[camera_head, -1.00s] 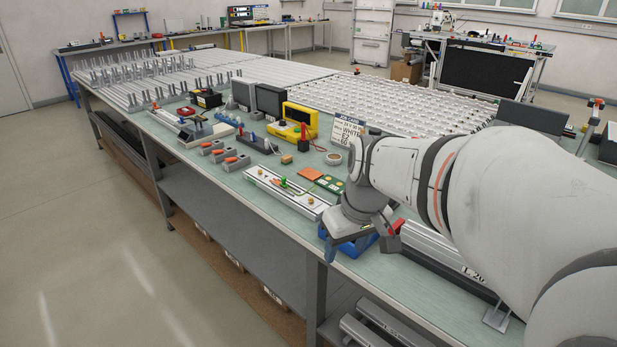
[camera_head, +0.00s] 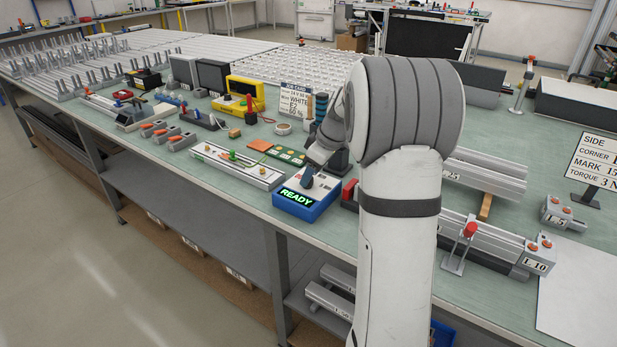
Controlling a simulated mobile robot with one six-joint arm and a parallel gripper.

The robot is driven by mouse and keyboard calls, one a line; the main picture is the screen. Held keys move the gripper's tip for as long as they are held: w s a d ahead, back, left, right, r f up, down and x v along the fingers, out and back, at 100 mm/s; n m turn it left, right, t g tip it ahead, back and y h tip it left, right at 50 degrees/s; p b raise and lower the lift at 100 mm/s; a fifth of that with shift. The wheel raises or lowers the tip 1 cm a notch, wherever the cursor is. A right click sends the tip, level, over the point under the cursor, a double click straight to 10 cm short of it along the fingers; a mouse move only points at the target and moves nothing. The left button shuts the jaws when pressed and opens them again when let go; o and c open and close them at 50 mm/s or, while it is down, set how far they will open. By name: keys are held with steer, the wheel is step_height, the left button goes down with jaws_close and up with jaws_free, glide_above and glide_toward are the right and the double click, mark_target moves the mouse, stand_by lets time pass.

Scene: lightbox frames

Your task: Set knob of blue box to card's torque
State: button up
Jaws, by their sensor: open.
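The blue box (camera_head: 307,206) stands at the near edge of the bench, with green "READY" on its front display. Its dark knob (camera_head: 308,177) sits on the pale top; where it points is too small to read. A card (camera_head: 595,165) on a stand at the far right reads "SIDE", "CORNER 1", "MARK 15" and "TORQUE 3 N", cut off at the picture's edge. My gripper (camera_head: 321,151) is open, just above and behind the box; my arm partly hides it. I see no contact with the knob.
Left of the box lie a long white fixture (camera_head: 238,166) and a green board (camera_head: 285,154). A red-ended block (camera_head: 349,189) is close on its right. Behind stands a job card (camera_head: 295,101) reading "WHITE". Grey rails (camera_head: 485,174) lie to the right.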

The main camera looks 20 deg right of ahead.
steer(key=shift+x, duration=1.05)
steer(key=shift+c, duration=0.2)
